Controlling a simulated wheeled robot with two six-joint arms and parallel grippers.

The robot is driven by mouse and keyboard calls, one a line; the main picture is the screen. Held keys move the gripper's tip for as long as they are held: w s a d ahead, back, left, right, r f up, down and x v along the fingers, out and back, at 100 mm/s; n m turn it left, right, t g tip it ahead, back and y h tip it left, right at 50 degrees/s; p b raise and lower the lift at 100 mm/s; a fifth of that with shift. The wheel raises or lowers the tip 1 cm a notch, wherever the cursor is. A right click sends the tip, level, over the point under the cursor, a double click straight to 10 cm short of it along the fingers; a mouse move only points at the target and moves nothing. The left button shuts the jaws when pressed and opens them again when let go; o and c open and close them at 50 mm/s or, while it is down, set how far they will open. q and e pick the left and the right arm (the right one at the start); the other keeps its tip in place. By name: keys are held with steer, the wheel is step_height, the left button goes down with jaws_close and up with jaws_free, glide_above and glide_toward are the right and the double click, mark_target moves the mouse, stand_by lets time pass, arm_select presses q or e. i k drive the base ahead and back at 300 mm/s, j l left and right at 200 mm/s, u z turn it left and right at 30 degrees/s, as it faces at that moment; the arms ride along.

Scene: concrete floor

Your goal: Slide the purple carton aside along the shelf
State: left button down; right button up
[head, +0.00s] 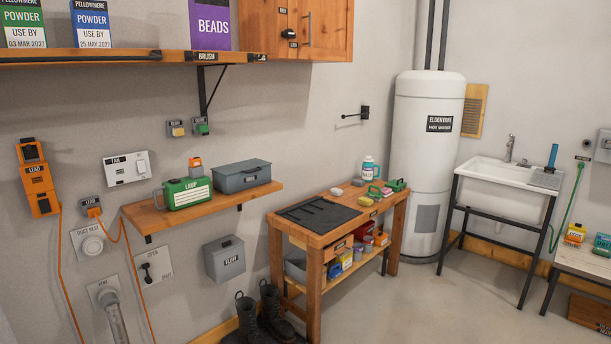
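The purple carton (210,36), labelled BEADS, stands upright on the upper wooden shelf (120,56) at the top of the head view. Its top is cut off by the picture edge. A wooden cabinet (330,30) is close on its right, and bare shelf lies to its left. Neither of my grippers is in view.
A blue powder carton (92,24) and a green powder carton (24,24) stand farther left on the upper shelf. A lower shelf (150,217) holds a green can (187,192) and a grey toolbox (242,176). A workbench (318,238) stands below.

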mark_target(209, 25)
steer(key=i+l, duration=0.2)
steer(key=i, duration=0.9)
steer(key=i+l+z, duration=0.15)
steer(key=i, duration=1)
